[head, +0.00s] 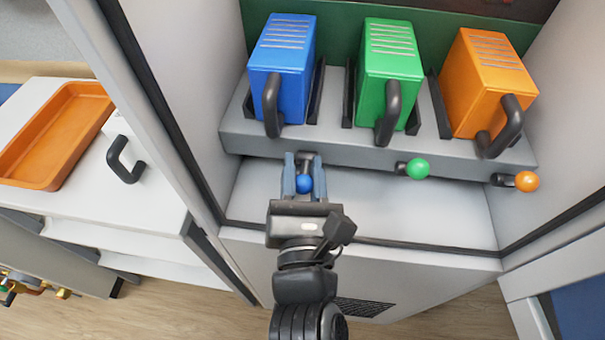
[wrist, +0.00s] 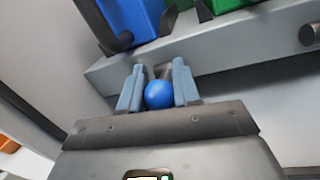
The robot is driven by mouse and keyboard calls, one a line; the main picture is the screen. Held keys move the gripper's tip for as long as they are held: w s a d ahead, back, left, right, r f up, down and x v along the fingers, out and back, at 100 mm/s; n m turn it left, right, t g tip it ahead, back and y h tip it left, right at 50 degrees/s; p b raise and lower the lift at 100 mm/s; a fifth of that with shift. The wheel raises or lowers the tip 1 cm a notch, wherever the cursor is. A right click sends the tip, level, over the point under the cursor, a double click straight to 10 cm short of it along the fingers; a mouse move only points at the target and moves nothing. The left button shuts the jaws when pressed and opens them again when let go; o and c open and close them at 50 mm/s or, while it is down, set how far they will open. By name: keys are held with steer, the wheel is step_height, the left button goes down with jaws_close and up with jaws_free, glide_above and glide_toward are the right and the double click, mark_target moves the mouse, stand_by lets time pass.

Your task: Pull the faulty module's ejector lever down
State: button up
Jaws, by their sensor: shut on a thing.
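Blue (head: 282,75), green (head: 389,65) and orange (head: 488,85) modules, each with a black handle, stand in a row on a grey shelf inside the cabinet. Under each, a short dark lever with a ball knob of the same colour sticks out of the shelf front. My gripper (head: 303,163) is shut on the blue lever knob (head: 304,184), below the blue module. In the wrist view the blue knob (wrist: 159,95) sits between the two blue-grey fingers. The green knob (head: 418,169) and orange knob (head: 527,181) are untouched. No fault mark is visible on any module.
The grey shelf (head: 245,138) runs across the cabinet, with open space beneath its front edge. Cabinet walls stand on both sides. At the left, a white counter (head: 65,210) holds an orange tray (head: 60,130) and a white thing with a black handle (head: 124,160).

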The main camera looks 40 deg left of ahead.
steer(key=shift+f+t+y+b, duration=0.55)
steer(key=shift+f+b, duration=0.2)
steer(key=shift+b, duration=2.2)
steer(key=b, duration=0.4)
steer(key=t+y+b, duration=0.1)
steer(key=b, duration=0.3)
steer(key=shift+f+n+y, duration=0.25)
steer(key=shift+n, duration=0.15)
steer(key=t+b, duration=0.1)
steer(key=b, duration=0.2)
steer(key=y+b, duration=0.1)
steer(key=b, duration=0.2)
steer(key=shift+t, duration=0.25)
steer(key=shift+r+n+y+b, duration=0.15)
steer(key=shift+n+y+b, duration=0.15)
steer(key=shift+b, duration=0.9)
steer(key=o, duration=1)
steer(key=shift+r, duration=0.1)
steer(key=shift+o, duration=0.2)
